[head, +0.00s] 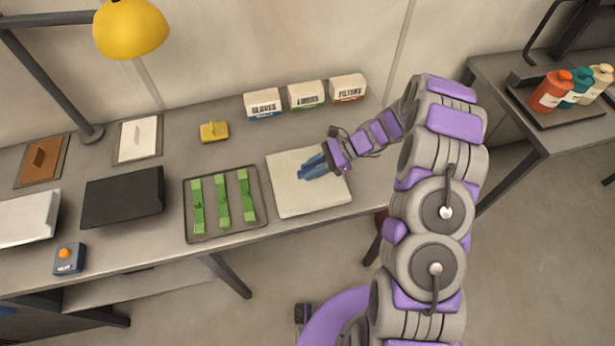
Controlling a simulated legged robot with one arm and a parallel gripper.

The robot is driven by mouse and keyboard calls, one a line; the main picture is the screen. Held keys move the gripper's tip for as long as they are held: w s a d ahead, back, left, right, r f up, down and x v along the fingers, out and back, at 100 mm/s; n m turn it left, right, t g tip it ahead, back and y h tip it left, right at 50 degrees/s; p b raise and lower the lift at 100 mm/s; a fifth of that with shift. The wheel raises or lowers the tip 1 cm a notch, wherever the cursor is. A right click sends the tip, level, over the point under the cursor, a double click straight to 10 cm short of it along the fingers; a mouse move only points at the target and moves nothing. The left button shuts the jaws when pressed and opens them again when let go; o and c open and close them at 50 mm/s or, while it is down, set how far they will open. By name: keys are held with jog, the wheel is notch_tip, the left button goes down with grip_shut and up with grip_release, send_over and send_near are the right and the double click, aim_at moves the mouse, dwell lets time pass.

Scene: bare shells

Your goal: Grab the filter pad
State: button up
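A flat, pale square pad (287,193) lies on the workbench right of the middle tray. It carries no readable label, so I cannot tell for certain that it is the filter pad. My gripper (305,170) reaches in from the right over this pad, its blue fingers pointing left. Nothing is clearly seen between the fingers. Their gap is too small to judge, and so is whether they touch the pad. A white box marked FILTERS (348,88) stands at the back of the bench.
A dark tray (212,233) with green strips lies left of the pad. GLOVES (264,103) and LINERS (306,95) boxes and a yellow block (214,131) stand behind. A yellow lamp (131,28) overhangs the bench. Bottles (550,91) stand on a separate right table.

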jog(key=shift+a, duration=0.15)
grip_shut()
